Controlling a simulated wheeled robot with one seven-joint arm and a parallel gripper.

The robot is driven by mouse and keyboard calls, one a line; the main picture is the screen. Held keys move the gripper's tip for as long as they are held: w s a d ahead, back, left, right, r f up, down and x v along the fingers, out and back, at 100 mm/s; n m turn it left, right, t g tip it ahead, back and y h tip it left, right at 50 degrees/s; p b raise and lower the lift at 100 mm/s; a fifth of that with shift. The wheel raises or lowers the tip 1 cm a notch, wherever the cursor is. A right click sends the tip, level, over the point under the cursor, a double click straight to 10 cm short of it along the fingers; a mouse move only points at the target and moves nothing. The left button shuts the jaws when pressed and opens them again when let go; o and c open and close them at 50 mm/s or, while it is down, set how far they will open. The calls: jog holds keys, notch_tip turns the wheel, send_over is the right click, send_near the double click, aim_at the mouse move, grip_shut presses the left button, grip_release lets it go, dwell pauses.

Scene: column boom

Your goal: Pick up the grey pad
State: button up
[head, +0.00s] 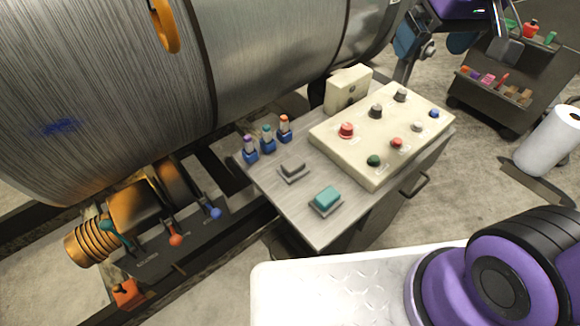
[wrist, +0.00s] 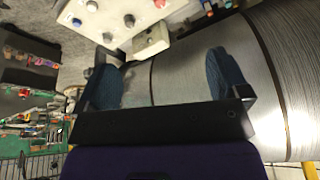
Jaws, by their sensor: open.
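The grey pad (head: 293,167) lies on a small light holder on top of the grey cabinet (head: 290,207), in the head view. A teal pad (head: 326,197) lies on a similar holder in front of it, to the right. My gripper (head: 431,44) is at the top right of the head view, beyond the control box and well apart from the grey pad. In the wrist view my gripper (wrist: 167,78) shows two blue fingers spread wide with nothing held between them. The grey pad does not show in the wrist view.
A cream control box (head: 382,138) with knobs and buttons covers the cabinet's right part. Several small coloured-top bottles (head: 267,139) stand behind the pads. A large metal cylinder (head: 110,80) looms behind. A dark tool cart (head: 500,85) and white roll (head: 549,140) are at right.

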jog(key=w+a+f+n+g, duration=0.2)
jog(key=w+a+f, duration=0.5)
jog(key=a+f, duration=0.25)
jog(key=n+g+h, duration=0.1)
jog(key=n+g, duration=0.1)
send_near(293, 163)
jog(key=shift+s+d, duration=0.15)
jog(key=shift+s, duration=0.05)
jog(key=shift+f, duration=5.15)
jog(key=c, duration=1)
jog(key=shift+w+r, duration=0.1)
notch_tip(293, 163, up, 10)
jog(key=shift+f, duration=0.1)
